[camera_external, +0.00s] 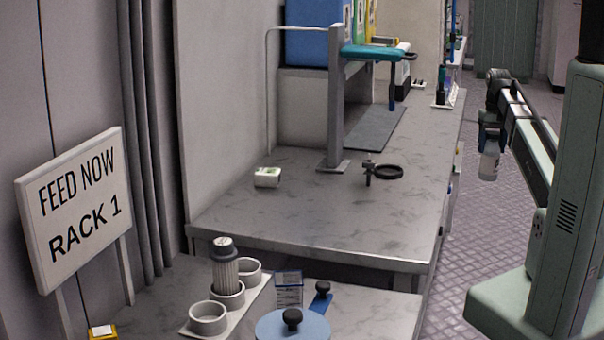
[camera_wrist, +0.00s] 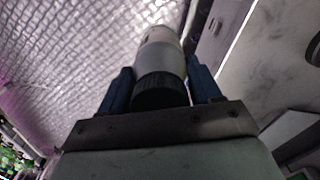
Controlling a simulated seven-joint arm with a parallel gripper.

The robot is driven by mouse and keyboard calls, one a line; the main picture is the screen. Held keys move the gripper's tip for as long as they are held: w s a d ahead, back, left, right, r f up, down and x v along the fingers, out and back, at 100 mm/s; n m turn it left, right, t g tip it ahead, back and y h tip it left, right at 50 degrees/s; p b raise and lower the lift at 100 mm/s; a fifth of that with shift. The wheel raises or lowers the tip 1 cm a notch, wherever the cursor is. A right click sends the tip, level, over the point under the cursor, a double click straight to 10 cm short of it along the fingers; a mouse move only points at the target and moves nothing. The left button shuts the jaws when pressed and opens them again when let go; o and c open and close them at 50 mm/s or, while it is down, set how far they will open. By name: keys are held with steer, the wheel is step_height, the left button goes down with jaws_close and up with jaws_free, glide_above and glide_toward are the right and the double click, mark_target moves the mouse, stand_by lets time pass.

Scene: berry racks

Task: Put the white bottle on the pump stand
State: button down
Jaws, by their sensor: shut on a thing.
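My gripper (camera_external: 491,130) is at the right of the external view, over the floor beside the long grey counter. It is shut on the white bottle (camera_external: 489,164), which hangs below it. In the wrist view the bottle (camera_wrist: 160,55) lies between the two blue fingers of my gripper (camera_wrist: 160,80), its dark ribbed cap nearest the camera. I cannot tell for sure which thing is the pump stand. A grey post with a teal top (camera_external: 337,110) stands on the counter, and a small dark upright piece with a black ring (camera_external: 388,172) lies in front of it.

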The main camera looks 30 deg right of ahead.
steer(key=s+d+m, duration=0.3)
steer(key=s+d, duration=0.7)
steer(key=d, duration=0.4)
steer(key=shift+d+f, duration=0.2)
